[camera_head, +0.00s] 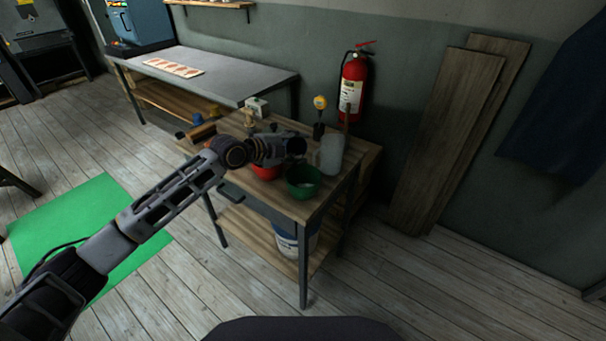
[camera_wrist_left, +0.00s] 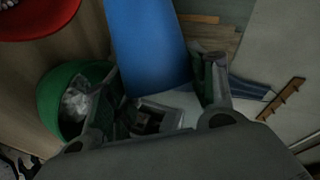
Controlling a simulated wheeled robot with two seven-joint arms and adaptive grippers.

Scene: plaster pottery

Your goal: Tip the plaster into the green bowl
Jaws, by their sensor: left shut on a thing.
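My left gripper (camera_head: 292,146) is over the worktable, just above and behind the rim of the green bowl (camera_head: 303,182). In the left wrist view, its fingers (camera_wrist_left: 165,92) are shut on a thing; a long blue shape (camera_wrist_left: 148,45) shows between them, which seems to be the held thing. Its contents are hidden. The green bowl (camera_wrist_left: 48,105) is beside the left finger in that view, with a whitish lump (camera_wrist_left: 75,101), perhaps plaster, inside. My right gripper is not in view.
A red bowl (camera_head: 266,173) stands left of the green bowl, and a pale grey container (camera_head: 331,155) close on its right. The wooden tabletop (camera_head: 304,209) is clear at the front. A bucket (camera_head: 293,240) stands on the lower shelf. A fire extinguisher (camera_head: 353,85) hangs behind.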

